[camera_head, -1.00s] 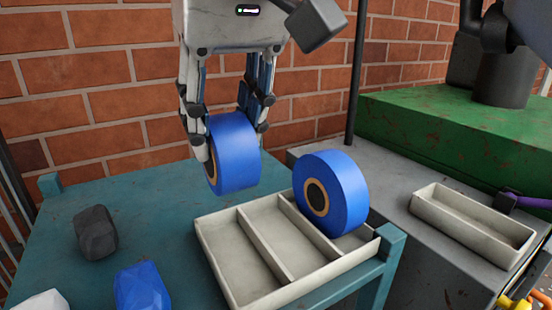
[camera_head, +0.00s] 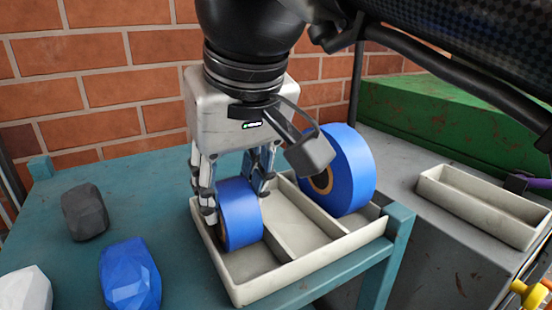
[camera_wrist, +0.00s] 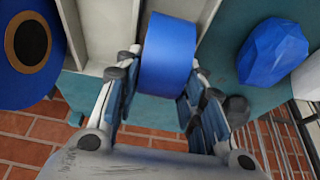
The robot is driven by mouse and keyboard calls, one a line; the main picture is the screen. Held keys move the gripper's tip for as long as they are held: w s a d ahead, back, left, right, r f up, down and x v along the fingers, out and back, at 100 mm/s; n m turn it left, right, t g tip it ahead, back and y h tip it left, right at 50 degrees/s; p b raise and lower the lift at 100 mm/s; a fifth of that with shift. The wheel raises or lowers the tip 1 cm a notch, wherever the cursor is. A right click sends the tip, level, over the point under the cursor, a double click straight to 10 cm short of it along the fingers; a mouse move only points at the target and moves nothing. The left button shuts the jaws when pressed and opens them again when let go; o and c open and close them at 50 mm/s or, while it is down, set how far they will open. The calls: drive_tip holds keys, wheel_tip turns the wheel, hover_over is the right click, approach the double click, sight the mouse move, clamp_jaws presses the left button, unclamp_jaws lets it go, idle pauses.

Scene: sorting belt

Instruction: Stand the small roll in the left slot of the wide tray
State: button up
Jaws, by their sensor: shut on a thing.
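The small roll (camera_head: 240,213) is blue and upright. My gripper (camera_head: 236,200) is shut on it, with fingers on both sides. The roll is down in the left slot of the wide tray (camera_head: 268,283); whether it touches the slot floor is hidden. In the wrist view the small roll (camera_wrist: 168,52) sits between my fingers (camera_wrist: 165,75), over the tray (camera_wrist: 95,35). A larger blue roll (camera_head: 348,170) with a tan-rimmed dark core stands in the tray's right slot. The middle slot is empty where it shows.
A dark lump (camera_head: 85,212), a faceted blue lump (camera_head: 130,275) and a white lump (camera_head: 25,290) lie on the teal table (camera_head: 125,185) left of the tray. A narrow empty tray (camera_head: 480,205) is on the grey surface at right. A brick wall (camera_head: 90,80) stands behind.

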drive_tip(key=shift+f, duration=0.2)
drive_tip(key=o, duration=1.1)
drive_tip(key=shift+r, duration=0.3)
drive_tip(key=p+v, duration=0.8)
drive_tip(key=v, duration=0.3)
drive_tip(key=shift+r, duration=0.4)
